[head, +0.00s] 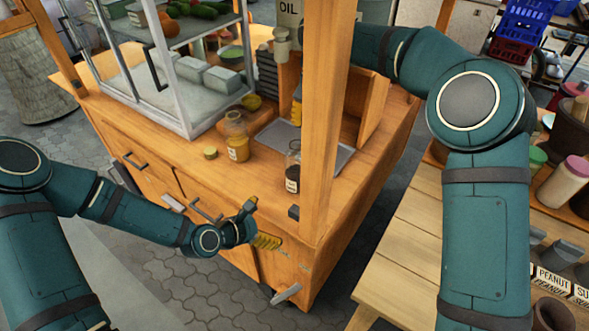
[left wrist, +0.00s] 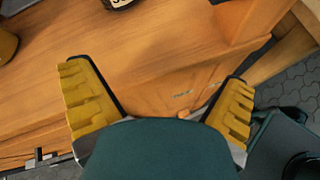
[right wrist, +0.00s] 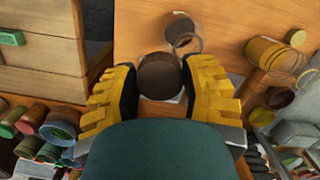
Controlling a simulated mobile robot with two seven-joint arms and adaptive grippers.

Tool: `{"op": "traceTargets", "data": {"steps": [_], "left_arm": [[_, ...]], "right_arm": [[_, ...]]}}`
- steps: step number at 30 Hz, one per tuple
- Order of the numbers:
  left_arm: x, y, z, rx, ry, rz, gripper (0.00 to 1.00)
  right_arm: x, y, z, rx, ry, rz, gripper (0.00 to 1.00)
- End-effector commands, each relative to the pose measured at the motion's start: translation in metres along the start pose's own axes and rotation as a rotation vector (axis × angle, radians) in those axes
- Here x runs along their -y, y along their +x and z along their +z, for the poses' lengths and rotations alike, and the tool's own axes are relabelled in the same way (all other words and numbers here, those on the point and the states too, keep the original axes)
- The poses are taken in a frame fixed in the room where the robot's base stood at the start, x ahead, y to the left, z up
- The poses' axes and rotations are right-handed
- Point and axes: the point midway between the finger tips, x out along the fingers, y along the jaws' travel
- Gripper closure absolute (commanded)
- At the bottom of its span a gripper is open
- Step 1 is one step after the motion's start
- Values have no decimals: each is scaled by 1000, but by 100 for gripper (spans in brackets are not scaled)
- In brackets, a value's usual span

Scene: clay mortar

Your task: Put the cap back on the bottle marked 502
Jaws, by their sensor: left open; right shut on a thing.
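A label is cut off at the top of the left wrist view. My right gripper (right wrist: 162,70) is shut on a round brown thing (right wrist: 158,78), which looks like a cap. In the head view the cart's post largely hides my right gripper. My left gripper (head: 262,223) is open and empty at the cart's front edge.
A jar with yellow contents (head: 237,147) and a small yellow lid (head: 210,153) stand left of the bottle. A grey tray (head: 272,132) lies behind. The upright wooden post (head: 328,120) stands right of the bottle. A glass-sided case (head: 178,95) fills the cart's left side.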

Motion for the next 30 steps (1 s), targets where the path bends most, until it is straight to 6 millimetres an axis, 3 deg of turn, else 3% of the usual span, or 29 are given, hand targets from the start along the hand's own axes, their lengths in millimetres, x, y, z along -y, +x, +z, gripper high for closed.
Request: {"op": "traceTargets", "data": {"steps": [3,9,23,30], "left_arm": [[-20,-5,10,56,-163,47,0],[-36,-10,21,118,-326,78,0],[-40,-11,24,131,-363,81,0],[-43,6,33,132,-361,79,0]], "right_arm": [[17,-11,1,0,37,-8,64],[29,-21,3,3,79,-12,64],[31,-22,4,3,88,-13,64],[31,-22,4,2,88,-13,64]]}}
